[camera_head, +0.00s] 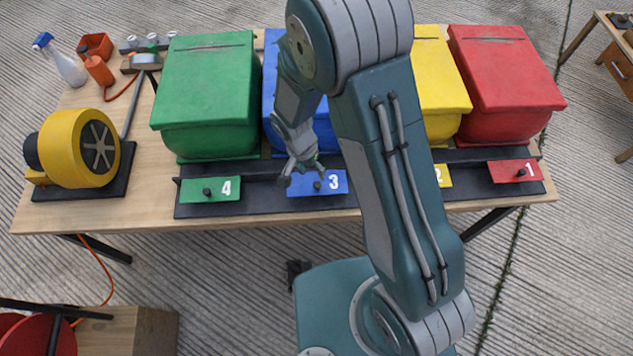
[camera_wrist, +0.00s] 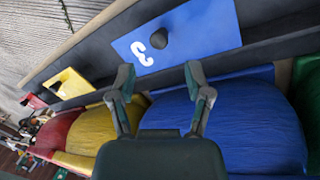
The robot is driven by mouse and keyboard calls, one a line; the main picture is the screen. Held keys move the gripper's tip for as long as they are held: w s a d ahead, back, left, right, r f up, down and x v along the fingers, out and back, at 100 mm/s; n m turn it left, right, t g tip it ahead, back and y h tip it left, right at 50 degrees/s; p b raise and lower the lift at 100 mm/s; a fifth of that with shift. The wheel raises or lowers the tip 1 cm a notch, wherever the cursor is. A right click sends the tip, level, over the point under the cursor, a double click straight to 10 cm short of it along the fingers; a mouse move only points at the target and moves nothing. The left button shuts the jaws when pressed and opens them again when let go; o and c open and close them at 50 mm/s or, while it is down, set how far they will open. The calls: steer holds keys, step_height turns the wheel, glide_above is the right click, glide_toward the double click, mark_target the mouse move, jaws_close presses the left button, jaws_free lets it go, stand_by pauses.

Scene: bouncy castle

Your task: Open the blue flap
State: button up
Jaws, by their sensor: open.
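The blue flap (camera_head: 317,182), marked 3 with a small dark knob, is set in the dark rail along the table's front. It lies flat in line with the other flaps. It also shows in the wrist view (camera_wrist: 205,38), with its knob (camera_wrist: 158,39) just beyond my fingertips. My gripper (camera_head: 302,172) is open and empty, above the rail at the left part of the blue flap. In the wrist view my two fingers (camera_wrist: 159,75) are spread apart, pointing toward the flap. I cannot tell whether a finger touches it. The blue box (camera_head: 270,75) behind is partly hidden by my arm.
A green flap (camera_head: 212,189), a yellow flap (camera_head: 443,176) and a red flap (camera_head: 514,171) share the rail. Green (camera_head: 208,95), yellow (camera_head: 440,75) and red (camera_head: 505,80) boxes stand behind. A yellow blower (camera_head: 75,147) and spray bottle (camera_head: 62,62) are at left.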

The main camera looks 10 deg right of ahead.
mark_target(317, 183)
steer(key=x, duration=0.6)
steer(key=shift+f, duration=0.2)
jaws_close()
